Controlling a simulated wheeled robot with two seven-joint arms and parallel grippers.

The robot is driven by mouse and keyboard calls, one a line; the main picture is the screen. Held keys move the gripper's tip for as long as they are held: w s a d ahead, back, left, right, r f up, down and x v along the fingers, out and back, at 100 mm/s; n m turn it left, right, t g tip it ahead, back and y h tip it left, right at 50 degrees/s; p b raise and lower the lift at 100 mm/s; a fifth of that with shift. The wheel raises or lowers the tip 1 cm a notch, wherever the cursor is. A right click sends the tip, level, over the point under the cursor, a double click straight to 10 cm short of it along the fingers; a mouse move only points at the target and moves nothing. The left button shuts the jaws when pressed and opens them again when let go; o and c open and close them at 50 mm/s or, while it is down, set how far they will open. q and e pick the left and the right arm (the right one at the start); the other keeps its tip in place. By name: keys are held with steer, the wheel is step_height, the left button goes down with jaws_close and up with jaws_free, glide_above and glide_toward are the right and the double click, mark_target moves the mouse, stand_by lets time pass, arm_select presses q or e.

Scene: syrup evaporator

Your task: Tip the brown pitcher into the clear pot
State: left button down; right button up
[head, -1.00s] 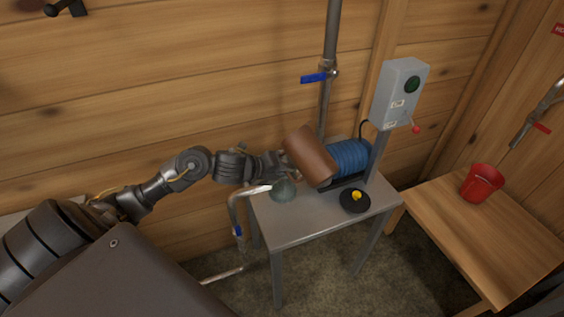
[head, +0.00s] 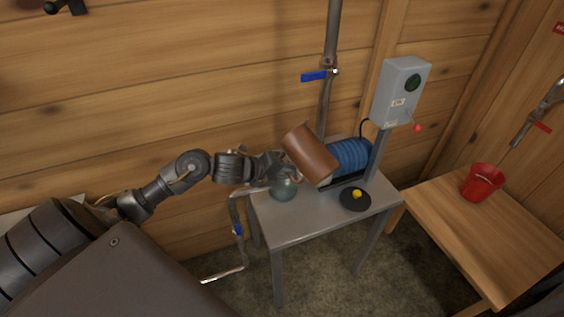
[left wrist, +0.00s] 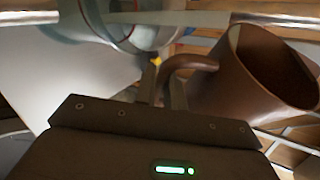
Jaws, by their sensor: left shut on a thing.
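The brown pitcher (head: 312,154) is held tilted above the small grey table, in front of the blue ribbed cylinder. My left gripper (head: 284,167) is shut on the pitcher's handle; the left wrist view shows the handle (left wrist: 180,68) between its fingers (left wrist: 160,88). The pitcher's wide mouth shows at the right of that view, and I see no liquid in it. The clear pot (head: 284,189) stands on the table's left part, below and left of the pitcher. It also shows at the top of the left wrist view (left wrist: 142,30). My right gripper is not in view.
The grey table (head: 312,222) also holds the blue cylinder (head: 351,156) and a black disc with a yellow knob (head: 356,199). A control box (head: 401,92) stands behind. A bent pipe (head: 238,213) runs at the table's left. A red bucket (head: 481,183) sits on the wooden bench (head: 470,230).

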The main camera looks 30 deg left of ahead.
arm_select(q)
steer(key=shift+d+f+n+h+b, duration=0.15)
steer(key=shift+f+n+h+b, duration=0.1)
steer(key=shift+f+b, duration=0.35)
steer(key=shift+d+f+n+h+b, duration=0.15)
steer(key=shift+f+h+b, duration=0.15)
steer(key=shift+f, duration=0.35)
steer(key=shift+a+r+n+h, duration=0.15)
steer(key=shift+a+n+h, duration=0.05)
steer(key=shift+n+h, duration=0.15)
stand_by(1.5)
